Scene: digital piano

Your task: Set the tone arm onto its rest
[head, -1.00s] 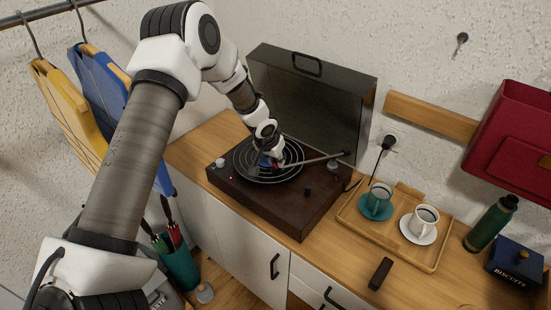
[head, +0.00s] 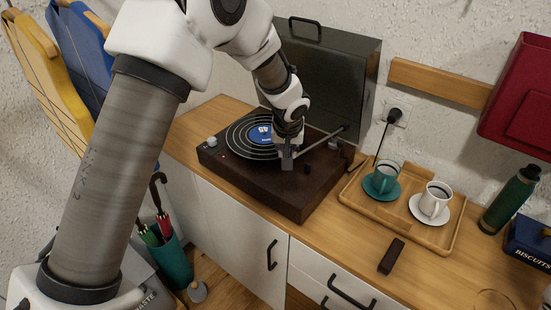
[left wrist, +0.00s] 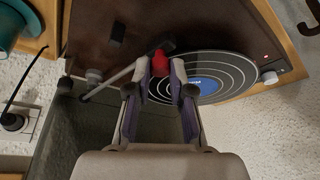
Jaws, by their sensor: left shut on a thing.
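The record player (head: 262,186) stands on the wooden cabinet, a black record (head: 240,140) with a blue label on its platter. The tone arm (head: 318,143) runs from its pivot at the back right to my left gripper (head: 287,162), which is at the record's right edge. In the left wrist view, my left gripper (left wrist: 160,75) is shut on the tone arm's head end, where a red part (left wrist: 160,62) shows between the fingertips. The tone arm's tube (left wrist: 110,84) leads left to the pivot. I cannot clearly make out the rest. My right gripper is not in view.
The raised dark lid (head: 345,80) stands behind the player. A wooden tray (head: 402,232) with two cups is to the right, and a dark block (head: 391,256) lies in front of it. A green bottle (head: 511,200) stands farther right.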

